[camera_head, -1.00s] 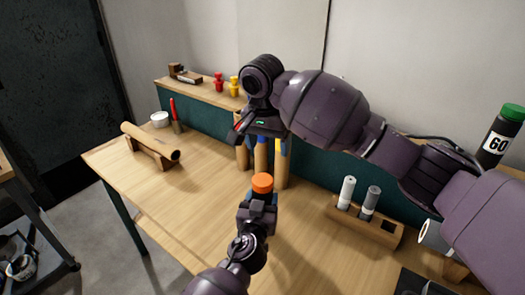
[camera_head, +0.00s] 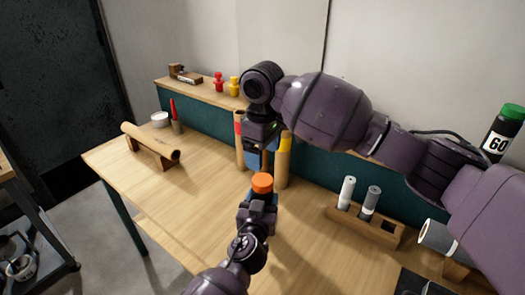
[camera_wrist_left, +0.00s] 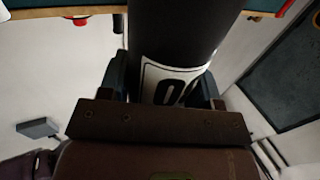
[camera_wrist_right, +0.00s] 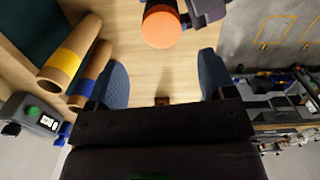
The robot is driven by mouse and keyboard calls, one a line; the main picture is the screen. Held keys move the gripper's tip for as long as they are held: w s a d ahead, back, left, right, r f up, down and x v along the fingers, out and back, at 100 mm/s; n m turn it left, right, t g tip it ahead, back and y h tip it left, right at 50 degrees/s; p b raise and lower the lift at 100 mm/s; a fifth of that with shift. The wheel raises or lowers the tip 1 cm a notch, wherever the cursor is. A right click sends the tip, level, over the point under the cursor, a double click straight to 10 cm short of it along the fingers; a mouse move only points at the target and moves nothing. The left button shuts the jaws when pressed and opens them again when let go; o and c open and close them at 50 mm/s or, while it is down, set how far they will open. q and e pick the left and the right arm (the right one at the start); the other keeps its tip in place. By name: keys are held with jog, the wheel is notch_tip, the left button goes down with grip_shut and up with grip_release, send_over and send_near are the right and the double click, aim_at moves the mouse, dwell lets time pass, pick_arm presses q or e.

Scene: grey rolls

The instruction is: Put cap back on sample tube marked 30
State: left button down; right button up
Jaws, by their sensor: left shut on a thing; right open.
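The orange cap (camera_head: 262,184) sits at the top of what my left gripper (camera_head: 258,202) holds. In the left wrist view my left gripper (camera_wrist_left: 165,92) is shut on a dark sample tube (camera_wrist_left: 185,30). Its white label (camera_wrist_left: 165,84) is partly covered, and only a 0 and part of another figure show. Whether the cap is fully seated cannot be told. My right gripper (camera_head: 262,148) is above the cap. In the right wrist view my right gripper (camera_wrist_right: 162,78) is open and empty, with the orange cap (camera_wrist_right: 160,27) beyond its fingertips, not between them.
Cardboard tubes with yellow (camera_head: 284,148) and red (camera_head: 239,128) bands stand close behind my right gripper. A wooden rack (camera_head: 385,236) holds two grey rolls at right. A dark tube marked 60 (camera_head: 497,142) has a green cap. The table's left-middle is clear; a cradled roll (camera_head: 150,142) lies beyond.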

aim_at(263, 180)
jog(key=n, duration=0.3)
jog(key=shift+a, duration=0.1)
dwell(0.3)
jog(key=shift+f, duration=4.05)
jog(key=c, duration=0.9)
jog(key=o, duration=1.1)
